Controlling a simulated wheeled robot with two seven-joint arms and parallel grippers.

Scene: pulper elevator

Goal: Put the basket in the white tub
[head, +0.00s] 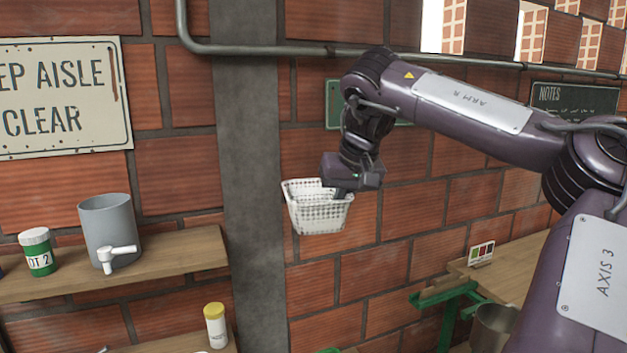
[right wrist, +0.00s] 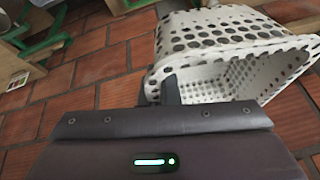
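The basket (head: 318,212) is white and perforated, and it is in the air in front of the brick wall in the head view. My right gripper (head: 341,194) is at the right part of its rim and is shut on it. In the right wrist view, a dark finger (right wrist: 172,92) shows at the rim of the basket (right wrist: 240,70), whose open mouth is visible. The other finger is hidden. I cannot make out a white tub in either view. My left gripper is not in view.
A wooden shelf (head: 160,262) at left bears a grey container with a tap (head: 108,228) and a green-labelled jar (head: 37,252). A yellow-capped bottle (head: 215,325) stands lower down. A grey pillar (head: 250,180) stands left of the basket. A wooden table (head: 515,262) is at right.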

